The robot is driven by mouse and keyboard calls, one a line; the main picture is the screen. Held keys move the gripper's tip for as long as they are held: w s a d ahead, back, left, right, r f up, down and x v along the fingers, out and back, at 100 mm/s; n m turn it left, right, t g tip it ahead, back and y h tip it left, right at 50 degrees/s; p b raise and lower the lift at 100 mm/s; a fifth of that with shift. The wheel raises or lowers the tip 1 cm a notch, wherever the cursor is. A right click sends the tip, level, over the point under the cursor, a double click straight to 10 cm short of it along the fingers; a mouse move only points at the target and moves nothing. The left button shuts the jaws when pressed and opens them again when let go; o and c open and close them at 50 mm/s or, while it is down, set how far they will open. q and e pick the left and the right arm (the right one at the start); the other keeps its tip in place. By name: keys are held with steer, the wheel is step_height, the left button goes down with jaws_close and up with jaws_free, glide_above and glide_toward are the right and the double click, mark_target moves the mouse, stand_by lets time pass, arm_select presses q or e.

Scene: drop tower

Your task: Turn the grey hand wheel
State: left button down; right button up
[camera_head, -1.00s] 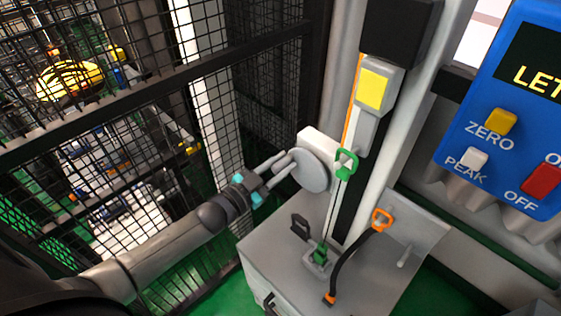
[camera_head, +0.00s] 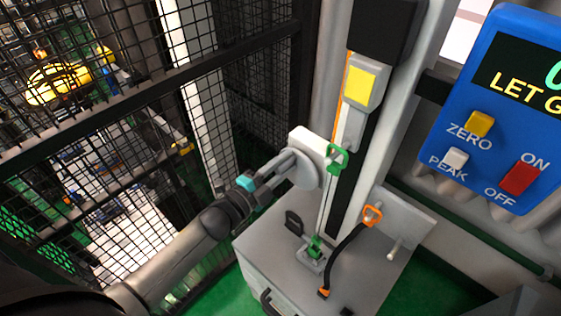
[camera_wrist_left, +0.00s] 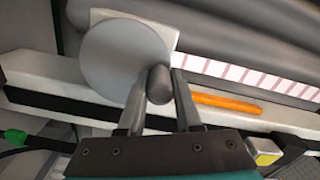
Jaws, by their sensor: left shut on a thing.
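The grey hand wheel (camera_head: 307,174) is a flat disc in front of a pale block on the tower's left side. In the left wrist view the disc (camera_wrist_left: 125,58) shows face on, with a dark rounded knob (camera_wrist_left: 160,84) at its lower right edge. My left gripper (camera_head: 286,161) reaches the wheel from the left. In the left wrist view its two fingers (camera_wrist_left: 158,98) stand on either side of the knob and are shut on it. The fingers hide part of the wheel in the head view. My right gripper does not show.
A black mesh fence (camera_head: 120,120) stands close to the left arm. Below the wheel is a grey base box (camera_head: 262,262) with a black strap (camera_head: 345,258) and an orange-handled end. A green clip (camera_head: 337,158) hangs right of the wheel. A blue panel (camera_head: 505,120) stands at right.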

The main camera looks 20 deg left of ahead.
arm_select(q)
steer(key=shift+s+d+r+m, duration=0.1)
steer(key=shift+d+m, duration=0.25)
steer(key=shift+m, duration=0.35)
steer(key=shift+s+d+r+m, duration=0.1)
steer(key=shift+d+m, duration=0.2)
steer(key=shift+m, duration=0.4)
steer(key=shift+d+f, duration=0.1)
steer(key=c, duration=0.6)
jaws_free()
steer(key=shift+s, duration=0.15)
steer(key=b+v, duration=0.1)
steer(key=v, duration=1.4)
steer(key=shift+b, duration=0.4)
